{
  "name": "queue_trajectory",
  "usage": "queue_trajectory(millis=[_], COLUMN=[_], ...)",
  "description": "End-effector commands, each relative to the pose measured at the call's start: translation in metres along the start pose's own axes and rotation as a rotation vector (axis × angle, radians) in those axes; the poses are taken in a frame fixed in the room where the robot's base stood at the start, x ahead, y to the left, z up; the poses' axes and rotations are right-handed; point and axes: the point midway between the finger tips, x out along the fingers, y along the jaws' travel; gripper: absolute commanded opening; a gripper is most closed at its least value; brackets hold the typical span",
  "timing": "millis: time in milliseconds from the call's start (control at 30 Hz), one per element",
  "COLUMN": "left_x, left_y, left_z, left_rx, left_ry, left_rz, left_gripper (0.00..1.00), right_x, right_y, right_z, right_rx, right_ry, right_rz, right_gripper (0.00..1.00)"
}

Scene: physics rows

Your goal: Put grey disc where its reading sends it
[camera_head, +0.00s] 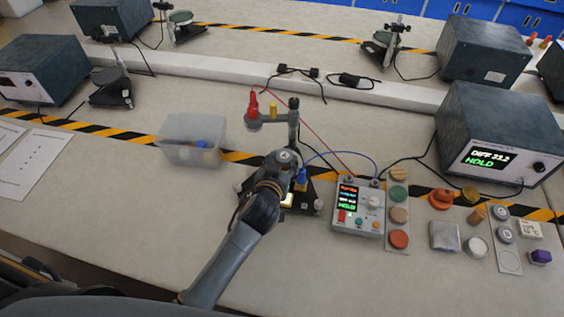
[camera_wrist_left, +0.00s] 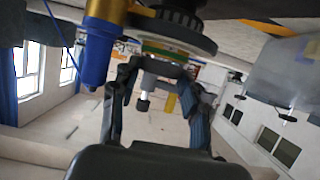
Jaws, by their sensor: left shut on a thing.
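My left gripper (camera_head: 284,160) reaches in over the lower part of the measuring stand (camera_head: 293,125), its fingers mostly hidden by its own wrist. In the left wrist view the fingers (camera_wrist_left: 160,72) are shut on a thin round piece, which I take to be the grey disc (camera_wrist_left: 162,66). Only its pale edge shows, right below a dark ringed part with a green and orange band. A meter box (camera_head: 359,207) with a lit HOLD screen stands right of the stand. My right gripper is not in view.
A clear bin (camera_head: 192,140) with small pieces stands left of the stand. A strip of coloured discs (camera_head: 398,205) lies right of the meter. Farther right are an orange piece (camera_head: 441,199), a silver block (camera_head: 444,236), a white-topped jar (camera_head: 476,246) and a strip with round places (camera_head: 509,261).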

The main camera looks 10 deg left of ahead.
Motion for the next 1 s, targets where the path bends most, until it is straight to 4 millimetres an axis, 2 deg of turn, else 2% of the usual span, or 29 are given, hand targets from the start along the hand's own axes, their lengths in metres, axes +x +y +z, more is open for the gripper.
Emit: queue_trajectory(millis=[133, 167, 267, 667, 867, 1000], left_x=[0.002, 0.002, 0.001, 0.002, -0.028, -0.06], left_y=[0.0, 0.0, 0.0, -0.001, 0.0, -0.001], left_z=[0.005, 0.004, 0.004, 0.005, 0.009, 0.011], left_rx=[-0.001, -0.001, 0.0, 0.004, -0.002, -0.003], left_ry=[0.0, 0.0, 0.0, 0.001, -0.001, -0.001], left_rz=[0.0, 0.001, 0.0, 0.0, 0.001, 0.001], left_gripper=[0.19, 0.49, 0.68, 0.68, 0.68, 0.68], right_x=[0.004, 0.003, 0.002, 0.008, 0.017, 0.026], right_y=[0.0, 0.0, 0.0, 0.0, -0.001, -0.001], right_z=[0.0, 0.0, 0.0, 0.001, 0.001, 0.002], right_rx=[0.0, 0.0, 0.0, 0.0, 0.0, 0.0], right_ry=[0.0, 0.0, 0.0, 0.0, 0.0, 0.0], right_rz=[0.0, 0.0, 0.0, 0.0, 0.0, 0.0], right_gripper=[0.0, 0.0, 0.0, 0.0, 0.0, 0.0])
